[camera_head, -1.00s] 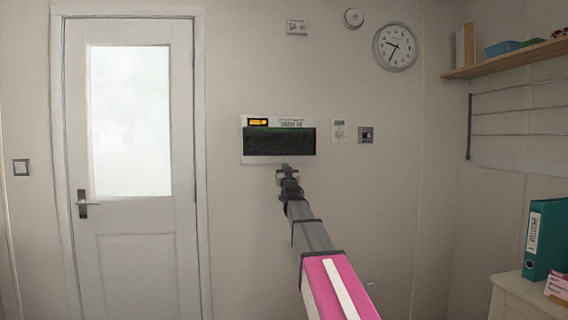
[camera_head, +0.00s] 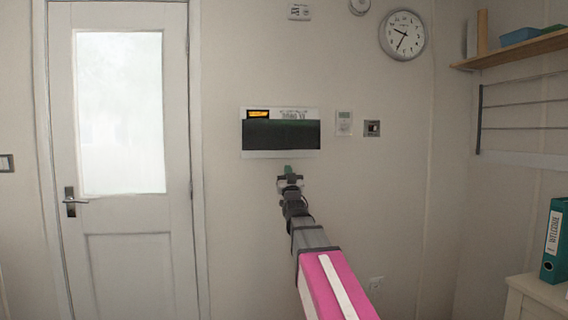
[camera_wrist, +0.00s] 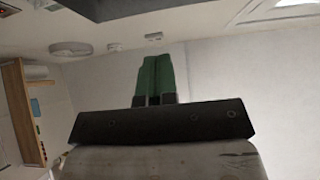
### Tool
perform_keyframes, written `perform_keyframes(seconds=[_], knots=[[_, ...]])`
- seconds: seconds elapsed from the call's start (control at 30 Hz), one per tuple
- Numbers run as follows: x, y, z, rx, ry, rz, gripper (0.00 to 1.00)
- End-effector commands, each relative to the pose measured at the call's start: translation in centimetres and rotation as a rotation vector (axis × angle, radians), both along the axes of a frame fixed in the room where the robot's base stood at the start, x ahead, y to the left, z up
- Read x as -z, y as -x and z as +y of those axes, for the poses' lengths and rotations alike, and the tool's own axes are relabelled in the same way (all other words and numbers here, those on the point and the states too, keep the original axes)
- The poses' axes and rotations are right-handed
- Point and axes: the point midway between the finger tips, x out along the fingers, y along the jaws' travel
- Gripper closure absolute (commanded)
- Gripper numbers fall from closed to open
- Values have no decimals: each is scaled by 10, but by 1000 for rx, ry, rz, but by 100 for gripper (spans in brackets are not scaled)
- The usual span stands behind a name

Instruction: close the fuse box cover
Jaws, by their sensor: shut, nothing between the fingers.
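The fuse box (camera_head: 252,154) is a white box on the wall right of the door. A dark cover panel (camera_head: 281,134) spans its width, with a yellow label and lettering above it. I cannot tell from this view how far the cover stands open. My gripper (camera_head: 288,168) is in front of the wall, just below the box's lower edge and a little right of its middle. Its green fingers also show in the wrist view (camera_wrist: 156,78), shut together and empty. A dark slab crosses the top of the wrist view; I cannot tell what it is.
A thermostat (camera_head: 344,123) and a switch plate (camera_head: 372,128) are on the wall right of the box. A clock (camera_head: 402,35) and a shelf (camera_head: 520,53) are higher right. The door (camera_head: 125,190) is at left.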

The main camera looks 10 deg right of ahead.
Motion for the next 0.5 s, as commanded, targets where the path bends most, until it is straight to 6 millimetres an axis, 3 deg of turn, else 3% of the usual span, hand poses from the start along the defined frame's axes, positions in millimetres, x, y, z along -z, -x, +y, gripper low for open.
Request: perform_keyframes(seconds=[0.5], knots=[[-52,-60,0,0,0,1,100]])
